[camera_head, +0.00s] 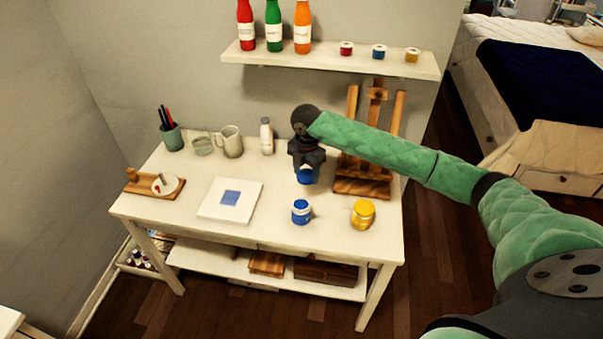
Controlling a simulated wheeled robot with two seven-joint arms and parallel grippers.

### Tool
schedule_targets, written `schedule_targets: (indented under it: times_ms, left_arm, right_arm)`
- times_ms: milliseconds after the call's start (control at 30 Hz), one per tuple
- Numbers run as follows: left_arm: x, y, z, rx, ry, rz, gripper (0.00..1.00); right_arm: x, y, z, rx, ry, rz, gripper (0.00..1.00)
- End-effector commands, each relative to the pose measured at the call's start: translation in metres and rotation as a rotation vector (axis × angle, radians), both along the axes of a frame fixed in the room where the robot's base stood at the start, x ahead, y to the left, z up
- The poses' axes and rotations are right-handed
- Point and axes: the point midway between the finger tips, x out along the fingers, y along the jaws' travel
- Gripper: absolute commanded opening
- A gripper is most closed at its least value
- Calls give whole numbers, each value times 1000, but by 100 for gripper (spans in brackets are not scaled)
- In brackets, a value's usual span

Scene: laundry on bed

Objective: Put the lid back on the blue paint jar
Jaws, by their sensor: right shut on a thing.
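The blue paint jar (301,212) stands upright near the front of the white table, with a pale label band on its side. Its top looks blue; I cannot tell the rim detail. My right gripper (306,165) points down over the table, behind the jar in the picture. It is shut on a blue round piece, which looks like the lid (307,176). The lid is apart from the jar, and its upper part is hidden by the fingers. My left gripper is not in view.
A yellow jar (363,214) stands right of the blue jar. A white canvas (231,200) lies to the left. A wooden easel (364,186) stands close right of my gripper. A mug (230,141) and white bottle (267,137) stand behind. A wall shelf (330,61) hangs above.

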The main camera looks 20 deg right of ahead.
Motion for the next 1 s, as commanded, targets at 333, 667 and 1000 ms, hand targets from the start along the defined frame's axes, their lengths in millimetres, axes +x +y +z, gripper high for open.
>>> schedule_targets:
  times_ms: [333, 667, 1000]
  left_arm:
    - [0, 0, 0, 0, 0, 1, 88]
    - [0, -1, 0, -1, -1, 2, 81]
    - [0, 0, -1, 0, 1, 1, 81]
  right_arm:
    - [0, 0, 0, 0, 0, -2, 33]
    - [-12, 16, 3, 0, 0, -258, 33]
    - [-37, 44, 10, -2, 1, -775, 33]
